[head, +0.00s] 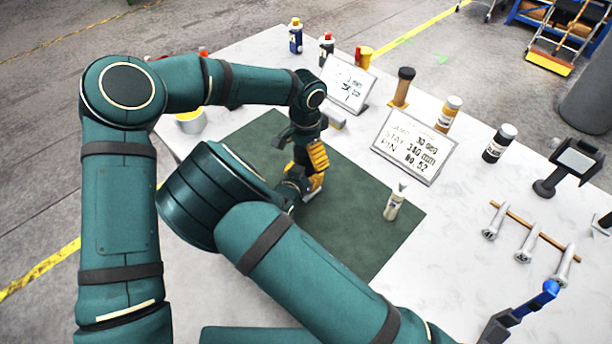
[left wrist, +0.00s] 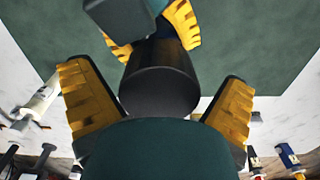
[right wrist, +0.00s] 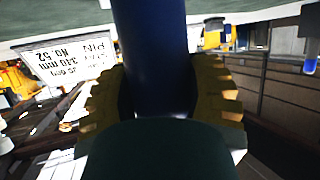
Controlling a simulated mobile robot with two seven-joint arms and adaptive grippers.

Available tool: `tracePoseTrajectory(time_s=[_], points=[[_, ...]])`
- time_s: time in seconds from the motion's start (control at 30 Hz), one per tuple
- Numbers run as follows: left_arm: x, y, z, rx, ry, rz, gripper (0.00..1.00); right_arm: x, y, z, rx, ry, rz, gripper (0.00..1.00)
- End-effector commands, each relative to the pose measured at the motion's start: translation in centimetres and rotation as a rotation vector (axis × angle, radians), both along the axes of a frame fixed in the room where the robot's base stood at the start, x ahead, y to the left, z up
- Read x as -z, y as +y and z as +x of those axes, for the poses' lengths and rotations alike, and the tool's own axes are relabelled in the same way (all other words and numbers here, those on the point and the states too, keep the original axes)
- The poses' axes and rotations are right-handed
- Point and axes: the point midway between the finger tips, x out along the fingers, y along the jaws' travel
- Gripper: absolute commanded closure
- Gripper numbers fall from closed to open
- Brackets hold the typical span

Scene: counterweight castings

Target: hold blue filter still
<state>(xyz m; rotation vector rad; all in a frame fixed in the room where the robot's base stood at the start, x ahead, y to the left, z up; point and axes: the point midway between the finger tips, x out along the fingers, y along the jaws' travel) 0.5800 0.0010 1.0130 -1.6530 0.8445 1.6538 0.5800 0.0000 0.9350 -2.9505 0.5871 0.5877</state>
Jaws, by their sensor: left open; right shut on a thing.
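The blue filter (right wrist: 155,45) is a dark blue cylinder between the yellow fingers of my right gripper (right wrist: 160,100) in the right wrist view. That gripper is shut on it. In the head view the grippers and my arms mostly hide the filter. My left gripper (head: 314,160) is open, close above my right gripper (head: 312,187) over the green mat (head: 385,240). In the left wrist view my left gripper's fingers stand apart on either side of a dark cylinder end (left wrist: 162,92), seemingly the filter's. Yellow fingers of my right gripper (left wrist: 150,35) show beyond it.
A white bottle (head: 394,203) stands on the mat. Behind are two sign cards (head: 414,146) (head: 348,84) and several bottles (head: 498,143). Bolts on a wooden rack (head: 528,240) and a dark stand with a screen (head: 572,162) are at the right. The mat's right part is mostly clear.

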Motion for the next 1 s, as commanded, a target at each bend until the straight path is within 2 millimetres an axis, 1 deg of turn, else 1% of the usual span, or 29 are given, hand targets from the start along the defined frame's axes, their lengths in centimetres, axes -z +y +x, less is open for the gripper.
tracePoseTrajectory(time_s=[0.2, 0.3, 0.57, 0.6, 0.67, 0.77, 1.0], points=[[-2.8, 0.0, 0.1, -0.001, -0.005, 0.0, 0.0, 0.1, -0.1, 0.0, 0.001, 0.001, -0.001, 1.0], [-3.7, 0.0, 0.0, -0.001, -0.003, 0.001, 0.0, 0.0, -0.1, 0.0, 0.001, 0.001, -0.001, 1.0], [-3.9, 0.0, 0.0, -0.001, -0.001, 0.001, 0.0, 0.0, 0.0, 0.0, 0.001, 0.001, -0.001, 1.0], [-3.9, 0.0, 0.0, -0.001, -0.001, 0.001, 0.07, 0.0, 0.0, 0.0, 0.001, 0.001, -0.001, 1.0], [-4.0, 0.0, 0.0, -0.014, -0.001, 0.001, 0.07, 0.0, -0.1, 0.0, 0.001, 0.001, -0.001, 1.0], [-4.5, 0.0, 0.0, -0.088, -0.002, 0.001, 0.07, 0.0, -0.1, 0.0, 0.001, 0.001, -0.001, 1.0], [-6.5, 0.0, 0.0, -0.403, -0.002, 0.0, 0.07, 0.0, 0.0, 0.0, 0.001, 0.001, -0.001, 1.0]])
